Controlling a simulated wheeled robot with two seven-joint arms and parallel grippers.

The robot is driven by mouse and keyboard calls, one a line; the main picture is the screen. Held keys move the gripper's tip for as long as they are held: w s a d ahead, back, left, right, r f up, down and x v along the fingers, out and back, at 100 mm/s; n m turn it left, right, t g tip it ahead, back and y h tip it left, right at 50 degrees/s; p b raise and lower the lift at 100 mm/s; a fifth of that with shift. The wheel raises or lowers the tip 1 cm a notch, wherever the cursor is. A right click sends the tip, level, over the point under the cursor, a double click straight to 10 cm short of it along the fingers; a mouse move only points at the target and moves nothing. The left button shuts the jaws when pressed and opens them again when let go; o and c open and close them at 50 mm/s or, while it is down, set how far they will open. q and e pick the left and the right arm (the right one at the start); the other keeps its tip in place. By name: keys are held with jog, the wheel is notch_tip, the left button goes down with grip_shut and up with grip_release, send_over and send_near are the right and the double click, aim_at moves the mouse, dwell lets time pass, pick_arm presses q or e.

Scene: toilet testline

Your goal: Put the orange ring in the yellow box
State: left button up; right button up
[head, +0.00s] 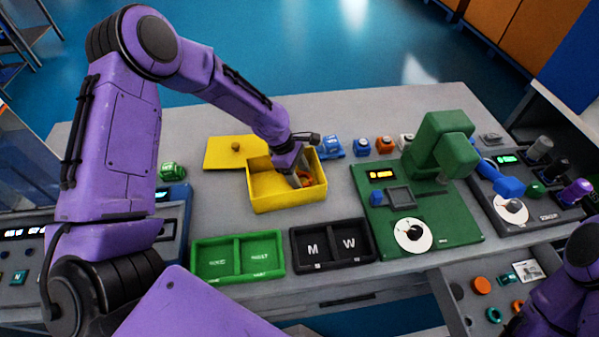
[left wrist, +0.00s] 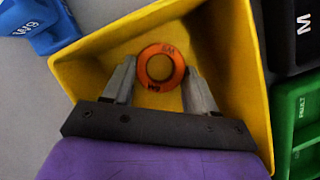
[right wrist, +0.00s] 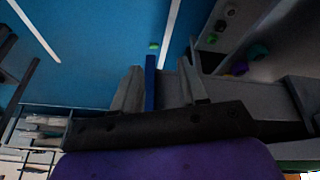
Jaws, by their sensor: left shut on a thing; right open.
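The yellow box (head: 288,197) stands open on the table, and its yellow wall (left wrist: 236,60) also shows in the left wrist view. My left gripper (head: 302,180) reaches down into the right part of the box. The orange ring (left wrist: 161,52), marked with dark letters, lies between its fingertips (left wrist: 160,76), and the gripper is shut on it. The ring is inside the box walls; whether it touches the floor of the box I cannot tell. My right gripper (right wrist: 158,85) is open and empty, away from the box.
A green two-part tray (head: 237,256) and a black M/W tray (head: 332,246) sit in front. A green machine (head: 440,225) stands right. An open drawer (head: 455,310) holds small parts, including orange ones.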

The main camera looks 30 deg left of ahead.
pick_arm(q)
jog(key=shift+s+f, duration=0.1)
jog(key=o, duration=0.8)
jog(key=shift+c, duration=0.2)
jog(key=v, duration=1.2)
jog(key=shift+b, duration=0.4)
jog(key=shift+d, duration=0.1)
